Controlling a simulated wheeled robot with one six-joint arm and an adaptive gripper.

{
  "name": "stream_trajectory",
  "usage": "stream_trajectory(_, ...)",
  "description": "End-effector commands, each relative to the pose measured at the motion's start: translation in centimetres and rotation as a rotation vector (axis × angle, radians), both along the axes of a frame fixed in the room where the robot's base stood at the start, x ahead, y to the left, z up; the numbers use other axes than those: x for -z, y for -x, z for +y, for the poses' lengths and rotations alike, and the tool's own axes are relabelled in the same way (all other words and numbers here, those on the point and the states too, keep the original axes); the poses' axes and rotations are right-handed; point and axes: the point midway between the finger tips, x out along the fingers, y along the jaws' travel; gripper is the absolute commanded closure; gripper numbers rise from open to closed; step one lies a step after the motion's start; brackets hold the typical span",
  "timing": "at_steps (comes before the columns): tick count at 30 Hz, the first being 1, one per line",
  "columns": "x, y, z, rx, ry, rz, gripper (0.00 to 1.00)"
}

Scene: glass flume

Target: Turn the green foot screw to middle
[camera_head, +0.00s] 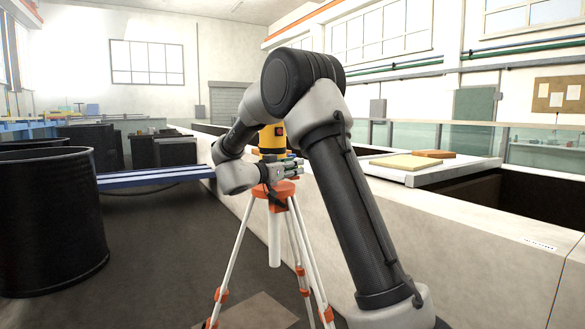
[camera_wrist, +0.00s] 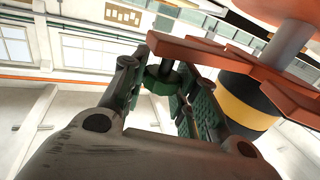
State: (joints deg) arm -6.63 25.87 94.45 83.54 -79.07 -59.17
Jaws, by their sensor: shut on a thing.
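The green foot screw (camera_wrist: 158,84) shows in the wrist view as a dark green knob under an orange plate (camera_wrist: 215,62). My gripper (camera_wrist: 162,78) has one finger on each side of the knob and is shut on it. In the head view my gripper (camera_head: 292,170) is at the base of the yellow instrument (camera_head: 271,139), just above the orange tripod head (camera_head: 281,188). The screw is too small and covered to make out there. The instrument's yellow and black body (camera_wrist: 248,100) also shows in the wrist view. No pointer or mark for middle can be made out.
The tripod's white legs (camera_head: 236,250) spread to the floor below my gripper. A long pale flume wall (camera_head: 480,240) runs along the right, with a board (camera_head: 412,162) lying on it. A black barrel (camera_head: 50,220) stands at the left. The floor between is open.

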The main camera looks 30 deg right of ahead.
Motion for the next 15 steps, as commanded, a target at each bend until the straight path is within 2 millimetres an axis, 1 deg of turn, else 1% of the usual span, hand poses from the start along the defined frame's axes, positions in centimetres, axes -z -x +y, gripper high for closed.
stream_trajectory(7,-0.2,-0.08,-0.01,0.038,0.003,-0.003,0.94)
stream_trajectory(15,-0.26,-0.07,-0.03,0.041,0.004,-0.004,0.94)
